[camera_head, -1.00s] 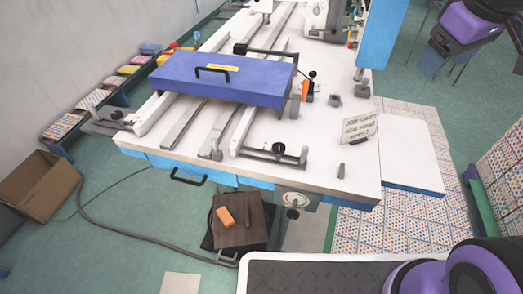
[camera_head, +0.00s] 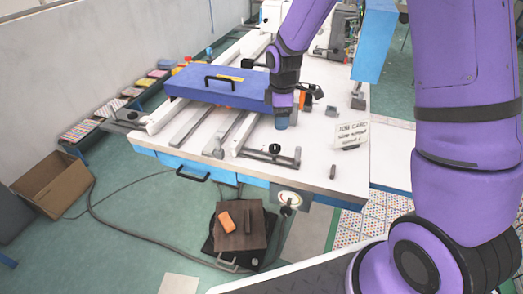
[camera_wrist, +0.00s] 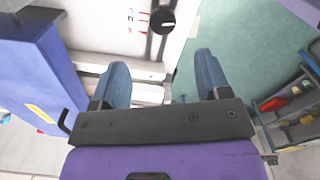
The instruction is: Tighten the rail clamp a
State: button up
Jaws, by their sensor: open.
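A rail clamp with a round black knob (camera_head: 274,148) sits on a grey bar at the front of the white table in the head view. A black knob (camera_wrist: 162,21) also shows at the top of the wrist view, beside red marks on a white surface. No label tells me which clamp is a. My gripper (camera_head: 282,122) points down behind the front clamp, near the blue box's right end, apart from the knob. In the wrist view my gripper (camera_wrist: 161,75) has two blue-grey fingers spread apart, with nothing held between them.
A blue lidded box (camera_head: 218,86) lies across the grey rails, close to my gripper; it also fills the left of the wrist view (camera_wrist: 35,70). A job card (camera_head: 351,135) stands at the right. Another clamp (camera_head: 132,117) is at the table's left edge. The front right tabletop is mostly clear.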

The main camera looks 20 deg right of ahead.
aim_at(275, 146)
jog(key=shift+n, duration=0.3)
jog(key=f, duration=0.8)
jog(key=a+f, duration=0.1)
jog(key=f, duration=0.3)
jog(key=shift+w, duration=0.1)
jog(key=c, duration=0.9)
jog(key=shift+c, duration=0.2)
